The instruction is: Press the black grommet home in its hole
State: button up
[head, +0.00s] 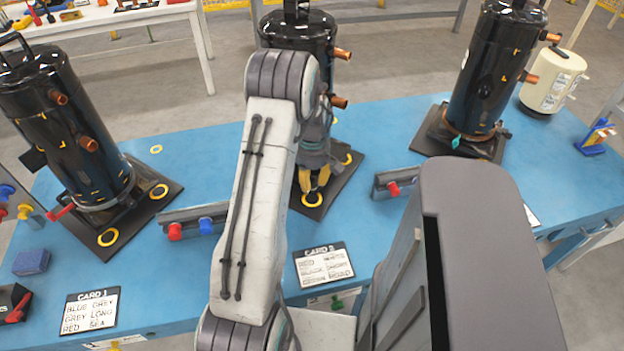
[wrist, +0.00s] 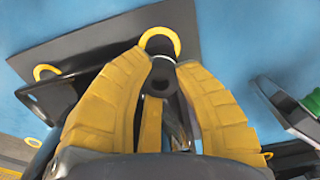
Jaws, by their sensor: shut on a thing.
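The black grommet (wrist: 164,78) shows in the wrist view as a small dark cylinder with a round opening facing the camera. My gripper (wrist: 162,66) has its yellow ribbed fingers shut on it. Just beyond the fingertips a yellow ring (wrist: 161,39) lies at a corner of the black base plate (wrist: 100,48). The grommet's far end overlaps the ring, and I cannot tell whether it touches or enters the hole. In the head view my gripper (head: 316,184) is at the front corner of the middle compressor's base plate (head: 318,212), and the grommet is hidden there.
The middle black compressor (head: 297,35) stands behind my arm. Others stand at left (head: 60,120) and right (head: 483,75). Low grey holders with red and blue knobs (head: 190,222) (head: 397,183) flank my gripper. Card 2 (head: 323,265) lies in front on the blue table.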

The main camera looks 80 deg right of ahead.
jog(key=shift+f+b, duration=0.45)
jog(key=shift+f, duration=0.15)
jog(key=o, duration=0.9)
jog(key=shift+o, duration=0.2)
notch_tip(320, 180, up, 12)
jog(key=shift+r, duration=0.1)
dwell(0.7)
